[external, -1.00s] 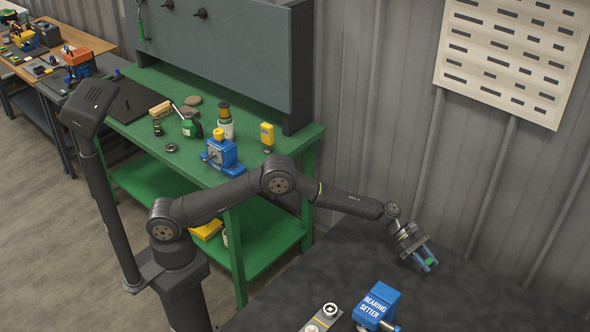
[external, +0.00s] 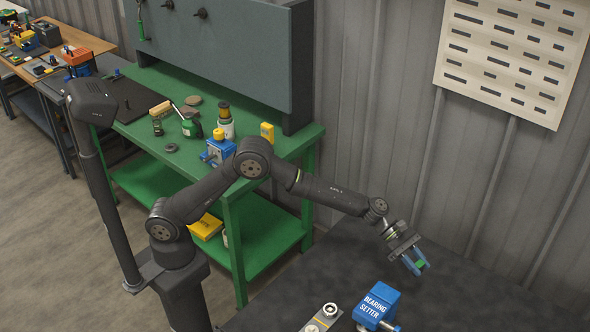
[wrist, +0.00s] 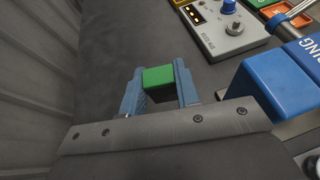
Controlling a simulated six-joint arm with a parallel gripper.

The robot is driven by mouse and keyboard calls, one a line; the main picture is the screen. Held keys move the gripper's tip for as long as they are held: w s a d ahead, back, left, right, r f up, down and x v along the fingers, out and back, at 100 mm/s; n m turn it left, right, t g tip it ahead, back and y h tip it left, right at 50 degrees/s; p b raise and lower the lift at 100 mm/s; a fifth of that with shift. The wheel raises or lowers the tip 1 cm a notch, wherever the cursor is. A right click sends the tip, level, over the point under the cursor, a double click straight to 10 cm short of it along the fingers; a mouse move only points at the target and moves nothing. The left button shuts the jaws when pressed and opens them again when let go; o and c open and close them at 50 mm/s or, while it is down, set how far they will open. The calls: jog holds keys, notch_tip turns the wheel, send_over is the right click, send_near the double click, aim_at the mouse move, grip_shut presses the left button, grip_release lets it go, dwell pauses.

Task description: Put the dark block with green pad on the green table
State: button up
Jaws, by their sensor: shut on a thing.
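The dark block with green pad (wrist: 157,78) is between the blue fingers of my gripper (wrist: 160,88) in the wrist view. Its green top faces the camera, and its dark side is mostly hidden below. In the external view my gripper (external: 416,266) is shut on the block, whose green pad (external: 420,265) shows between the fingers, above the dark table (external: 465,300). The green table (external: 185,165) stands to the left, beyond my arm, apart from the gripper.
A blue bearing setter (external: 376,306) and a metal fixture (external: 322,318) stand at the front of the dark table. The green table holds a blue vise-like device (external: 216,151), a yellow device (external: 267,134), bottles and small tools. A grey panel (external: 220,55) stands at its back.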

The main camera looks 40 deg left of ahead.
jog(key=r, duration=0.9)
jog(key=shift+w+a, duration=0.25)
jog(key=shift+w, duration=0.1)
jog(key=w+a+n+t, duration=0.4)
jog(key=w+a, duration=1.7)
jog(key=w+a+n+t+y, duration=0.15)
jog(key=w+a, duration=0.25)
jog(key=a, duration=0.9)
jog(key=w+a+n+t, duration=0.2)
jog(key=w+a+t, duration=0.15)
jog(key=a, duration=0.95)
jog(key=w+a+n+t+y, duration=0.15)
jog(key=w+a, duration=0.35)
jog(key=a, duration=0.7)
jog(key=s+a+n+t+y, duration=0.1)
jog(key=a+n+t+y, duration=0.15)
jog(key=a, duration=1.15)
jog(key=n+t+y, duration=0.3)
jog(key=n+y, duration=0.5)
jog(key=n, duration=0.1)
send_over(191, 153)
notch_tip(191, 153, down, 17)
jog(key=shift+r, duration=0.1)
jog(key=shift+a+f, duration=0.1)
jog(key=shift+f, duration=2.1)
jog(key=shift+f, duration=0.15)
